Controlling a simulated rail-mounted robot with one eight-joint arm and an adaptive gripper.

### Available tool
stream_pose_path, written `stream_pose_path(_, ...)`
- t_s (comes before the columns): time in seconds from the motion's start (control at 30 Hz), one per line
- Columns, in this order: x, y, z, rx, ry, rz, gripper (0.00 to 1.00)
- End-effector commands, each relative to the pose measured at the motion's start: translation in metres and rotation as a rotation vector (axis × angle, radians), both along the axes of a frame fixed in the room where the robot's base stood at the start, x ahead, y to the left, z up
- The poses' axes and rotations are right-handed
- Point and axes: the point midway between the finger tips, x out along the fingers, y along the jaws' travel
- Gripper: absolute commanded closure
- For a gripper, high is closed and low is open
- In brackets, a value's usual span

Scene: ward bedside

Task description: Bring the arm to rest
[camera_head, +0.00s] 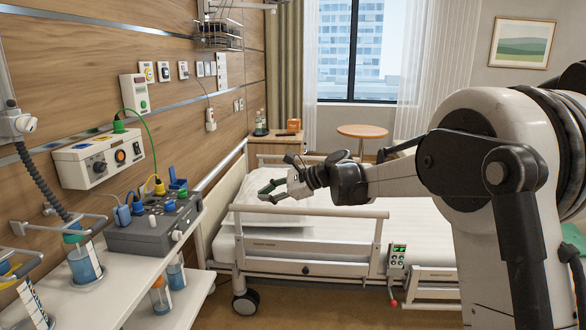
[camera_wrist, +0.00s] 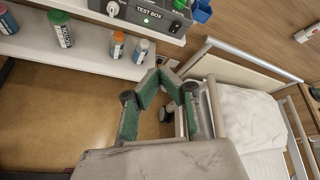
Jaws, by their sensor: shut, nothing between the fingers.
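My arm (camera_head: 395,178) reaches in from the right in the head view, with its forearm roughly level. My gripper (camera_head: 268,188) is at its far end, above the bed by the pillow, and looks small there. In the wrist view my gripper (camera_wrist: 165,78) has its green-padded fingers brought together at the tips, with nothing between them. It hangs in free air, apart from the bed rail and the shelf.
A bed (camera_head: 330,240) with a raised side rail (camera_head: 310,211) lies below my arm. At left, a white shelf (camera_head: 110,280) carries a grey test box (camera_head: 155,225) with plugs and cables. Bottles (camera_head: 84,262) stand nearby. Floor shows between shelf and bed.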

Motion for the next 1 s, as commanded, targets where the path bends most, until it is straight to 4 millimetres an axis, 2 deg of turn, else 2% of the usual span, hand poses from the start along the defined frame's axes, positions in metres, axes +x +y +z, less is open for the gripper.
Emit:
stream_pose_path(0.03,-0.013,-0.008,0.011,-0.037,-0.032,0.004,1.0)
stream_pose_path(0.2,-0.051,-0.035,0.033,-0.177,-0.152,0.027,1.0)
stream_pose_path(0.5,-0.126,-0.085,0.058,-0.434,-0.349,0.099,1.0)
stream_pose_path(0.73,-0.189,-0.126,0.068,-0.637,-0.486,0.177,1.0)
stream_pose_path(1.0,-0.263,-0.172,0.067,-0.876,-0.627,0.298,1.0)
